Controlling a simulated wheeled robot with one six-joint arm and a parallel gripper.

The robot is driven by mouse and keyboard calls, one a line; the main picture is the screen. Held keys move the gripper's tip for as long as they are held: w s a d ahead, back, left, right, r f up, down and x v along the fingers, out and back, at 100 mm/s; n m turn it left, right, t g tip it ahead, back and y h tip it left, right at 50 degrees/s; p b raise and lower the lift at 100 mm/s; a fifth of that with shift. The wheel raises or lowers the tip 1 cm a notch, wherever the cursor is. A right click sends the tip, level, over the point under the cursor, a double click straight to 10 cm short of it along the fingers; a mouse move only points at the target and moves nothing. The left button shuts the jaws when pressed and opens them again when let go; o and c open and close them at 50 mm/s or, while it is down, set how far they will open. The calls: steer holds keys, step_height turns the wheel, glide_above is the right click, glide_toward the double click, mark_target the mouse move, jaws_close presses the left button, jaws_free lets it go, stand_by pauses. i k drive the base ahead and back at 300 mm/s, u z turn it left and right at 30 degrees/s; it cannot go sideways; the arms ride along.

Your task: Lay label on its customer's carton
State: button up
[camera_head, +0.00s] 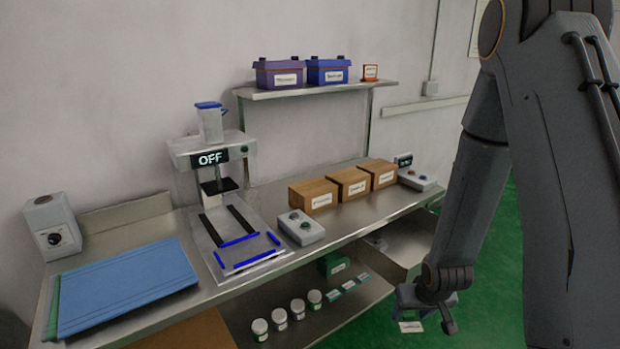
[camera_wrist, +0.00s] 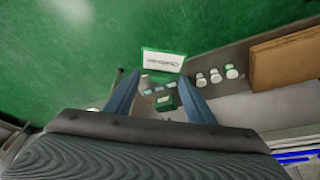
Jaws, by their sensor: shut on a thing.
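My gripper (camera_head: 425,300) is at the lower right of the head view, in front of the bench's right end and below its top. It is shut on a white label (camera_head: 411,327), which hangs below the fingers over the green floor. In the wrist view the label (camera_wrist: 163,60) shows just past my fingertips (camera_wrist: 159,79), with dark print too small to read. Three brown cartons stand in a row on the bench: a left carton (camera_head: 313,196), a middle carton (camera_head: 348,183) and a right carton (camera_head: 379,173). Each has a white name tag on its front, not legible. My gripper is apart from them.
A press (camera_head: 210,155) showing OFF stands left of the cartons. Button boxes (camera_head: 300,228) flank the cartons. Blue sheets (camera_head: 125,285) lie at left. White jars (camera_head: 298,308) and a green box (camera_head: 334,264) sit on the lower shelf. Two bins (camera_head: 278,74) stand on the upper shelf.

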mark_target(347, 174)
steer(key=u, duration=0.05)
steer(key=i, duration=0.95)
